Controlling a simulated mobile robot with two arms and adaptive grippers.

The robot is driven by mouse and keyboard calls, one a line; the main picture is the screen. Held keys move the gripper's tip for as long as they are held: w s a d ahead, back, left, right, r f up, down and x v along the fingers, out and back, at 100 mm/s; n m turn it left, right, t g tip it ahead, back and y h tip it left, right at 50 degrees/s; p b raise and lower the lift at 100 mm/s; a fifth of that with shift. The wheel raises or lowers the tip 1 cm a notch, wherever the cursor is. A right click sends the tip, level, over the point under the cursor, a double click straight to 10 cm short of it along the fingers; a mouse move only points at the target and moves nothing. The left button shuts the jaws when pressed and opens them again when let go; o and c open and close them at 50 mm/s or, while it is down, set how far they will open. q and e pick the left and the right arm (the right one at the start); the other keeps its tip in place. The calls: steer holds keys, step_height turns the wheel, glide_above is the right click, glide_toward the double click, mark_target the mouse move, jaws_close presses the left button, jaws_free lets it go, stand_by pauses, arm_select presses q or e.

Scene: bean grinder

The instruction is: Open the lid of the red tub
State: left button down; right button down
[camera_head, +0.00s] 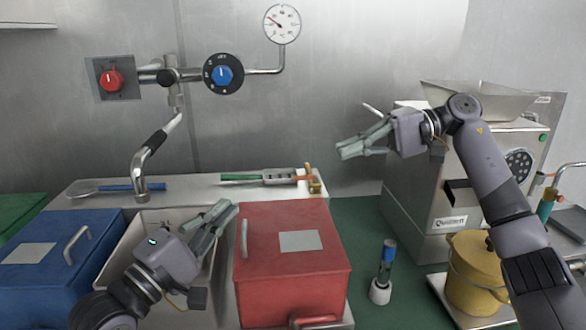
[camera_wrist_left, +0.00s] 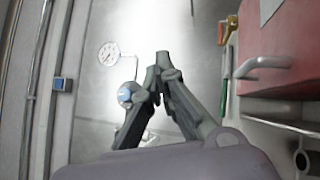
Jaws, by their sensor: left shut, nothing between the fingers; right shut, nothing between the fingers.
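The tub also shows at the upper right of the left wrist view (camera_wrist_left: 278,55). My left gripper (camera_head: 226,212) is shut and empty, left of the tub's lid and apart from the handle, over a pale open bin. It also shows in the left wrist view (camera_wrist_left: 162,62). My right gripper (camera_head: 345,151) is shut and empty, raised in front of the back wall, right of and above the tub.
A blue tub (camera_head: 50,285) stands left of the pale open bin (camera_head: 112,262). A steel grinder (camera_head: 420,190), yellow pot (camera_head: 472,265) and small blue-capped tube (camera_head: 387,262) stand to the right. Long tools lie on the ledge behind. The tap (camera_head: 142,180) rises behind the bin.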

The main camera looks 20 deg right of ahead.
arm_select(q)
steer(key=w+d+r, duration=0.1)
steer(key=d+r, duration=0.1)
steer(key=d, duration=0.5)
steer(key=w+d+r+g, duration=0.1)
steer(key=d+r, duration=0.1)
steer(key=d, duration=0.5)
steer(key=shift+w+r, duration=0.3)
steer(key=shift+w, duration=0.1)
steer(key=shift+d, duration=0.1)
stand_by(0.8)
arm_select(e)
steer(key=c, duration=1.7)
jaws_free()
